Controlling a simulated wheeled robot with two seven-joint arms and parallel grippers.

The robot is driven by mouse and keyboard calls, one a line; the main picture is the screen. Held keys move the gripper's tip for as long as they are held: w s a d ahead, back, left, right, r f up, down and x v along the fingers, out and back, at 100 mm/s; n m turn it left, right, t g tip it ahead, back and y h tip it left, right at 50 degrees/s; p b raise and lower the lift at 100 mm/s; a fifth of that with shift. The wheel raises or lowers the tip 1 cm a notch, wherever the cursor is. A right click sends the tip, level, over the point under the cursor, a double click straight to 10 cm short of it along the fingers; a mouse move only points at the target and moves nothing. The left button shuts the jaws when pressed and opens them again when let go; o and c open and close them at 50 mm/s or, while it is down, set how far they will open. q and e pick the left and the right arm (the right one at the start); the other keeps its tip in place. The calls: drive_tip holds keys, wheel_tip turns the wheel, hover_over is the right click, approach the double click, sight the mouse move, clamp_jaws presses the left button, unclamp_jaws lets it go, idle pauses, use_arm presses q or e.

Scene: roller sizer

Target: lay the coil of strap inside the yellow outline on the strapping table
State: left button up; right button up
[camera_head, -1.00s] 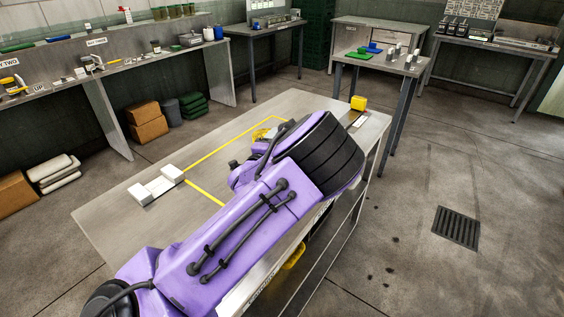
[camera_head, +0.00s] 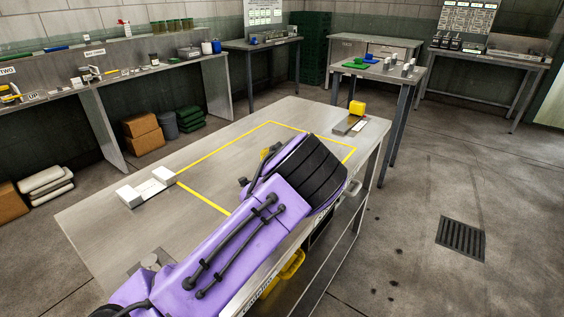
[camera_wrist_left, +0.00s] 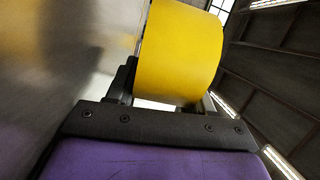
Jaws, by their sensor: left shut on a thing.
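The strapping table (camera_head: 95,232) fills the middle of the head view, with a yellow outline (camera_head: 222,150) on its top. My purple left arm reaches over the table and hides the outline's near right part. In the left wrist view, a wide, smooth yellow coil of strap (camera_wrist_left: 182,48) is held in my left gripper (camera_wrist_left: 168,98), which is shut on it. In the head view, only a small yellow piece of the coil (camera_head: 264,153) shows beside the dark gripper parts. Its height above the table cannot be told. My right gripper is not in view.
A white bracket-like block (camera_head: 146,188) stands at the outline's left corner. A grey tool with a yellow block (camera_head: 357,107) sits near the table's far right corner. Something yellow (camera_head: 290,268) is below the tabletop. The outline's visible interior is clear. A floor drain (camera_head: 461,238) lies right.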

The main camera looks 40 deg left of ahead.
use_arm(q)
drive_tip(key=shift+s+d+f, duration=0.15)
drive_tip(key=shift+f, duration=0.4)
drive_tip(key=o, duration=0.8)
drive_tip(key=shift+f, duration=0.2)
drive_tip(key=shift+r, duration=0.2)
drive_tip(key=shift+r+p, duration=0.65)
drive_tip(key=shift+r, duration=0.05)
drive_tip(key=v, duration=1.1)
drive_tip(key=shift+f+p, duration=0.25)
drive_tip(key=shift+p, duration=0.1)
drive_tip(key=shift+s+d+r, duration=0.1)
drive_tip(key=shift+s, duration=0.2)
